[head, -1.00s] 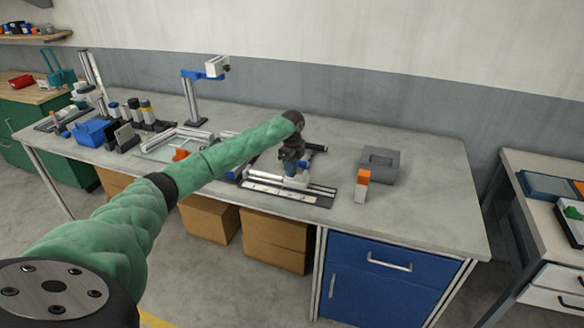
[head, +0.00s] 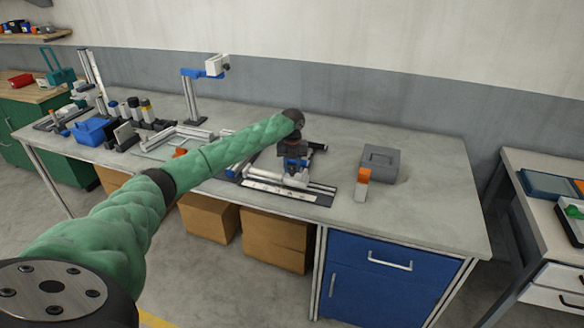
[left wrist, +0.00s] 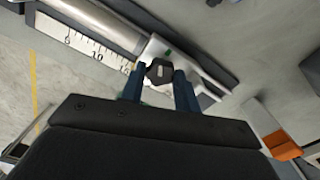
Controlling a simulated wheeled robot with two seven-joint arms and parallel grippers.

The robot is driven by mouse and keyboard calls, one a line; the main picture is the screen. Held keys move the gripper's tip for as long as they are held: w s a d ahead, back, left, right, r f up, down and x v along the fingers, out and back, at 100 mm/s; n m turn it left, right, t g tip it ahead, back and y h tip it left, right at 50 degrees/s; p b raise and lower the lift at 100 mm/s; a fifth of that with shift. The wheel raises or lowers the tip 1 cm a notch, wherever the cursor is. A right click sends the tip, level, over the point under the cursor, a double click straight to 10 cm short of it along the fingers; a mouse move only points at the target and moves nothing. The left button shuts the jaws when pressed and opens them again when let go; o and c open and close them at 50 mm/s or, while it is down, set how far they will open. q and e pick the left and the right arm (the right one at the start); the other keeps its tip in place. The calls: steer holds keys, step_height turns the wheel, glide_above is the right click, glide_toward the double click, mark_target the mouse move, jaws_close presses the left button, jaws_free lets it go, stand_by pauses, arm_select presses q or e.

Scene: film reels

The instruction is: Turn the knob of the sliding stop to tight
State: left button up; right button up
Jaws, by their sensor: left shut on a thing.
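The sliding stop (head: 296,181) is a light grey block on the rail of the fixture on the bench. It also shows in the left wrist view (left wrist: 212,72), beside a white scale with black numbers (left wrist: 88,42). Its dark knob (left wrist: 160,70), with a small light mark on top, sits between the two blue fingers of my left gripper (left wrist: 158,88). My left gripper (head: 293,164) points down over the stop and is shut on the knob. A bit of green shows next to the knob; any lettering there is too small to read. My right gripper is not in view.
A grey box (head: 381,164) and an orange-topped block (head: 362,187) stand right of the fixture. Left are a blue bin (head: 92,131), dark-based items and a blue-armed stand (head: 192,95). The bench's right end is clear.

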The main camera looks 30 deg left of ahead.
arm_select(q)
steer(key=m, duration=0.2)
steer(key=shift+w+r+m, duration=0.1)
steer(key=shift+m, duration=0.3)
steer(key=shift+m+b, duration=0.3)
steer(key=shift+m, duration=1.4)
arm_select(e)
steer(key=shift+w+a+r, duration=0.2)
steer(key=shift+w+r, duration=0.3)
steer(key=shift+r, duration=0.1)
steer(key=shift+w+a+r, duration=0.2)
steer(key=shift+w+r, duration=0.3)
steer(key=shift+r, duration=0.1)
arm_select(q)
steer(key=o, duration=1)
steer(key=shift+c, duration=0.2)
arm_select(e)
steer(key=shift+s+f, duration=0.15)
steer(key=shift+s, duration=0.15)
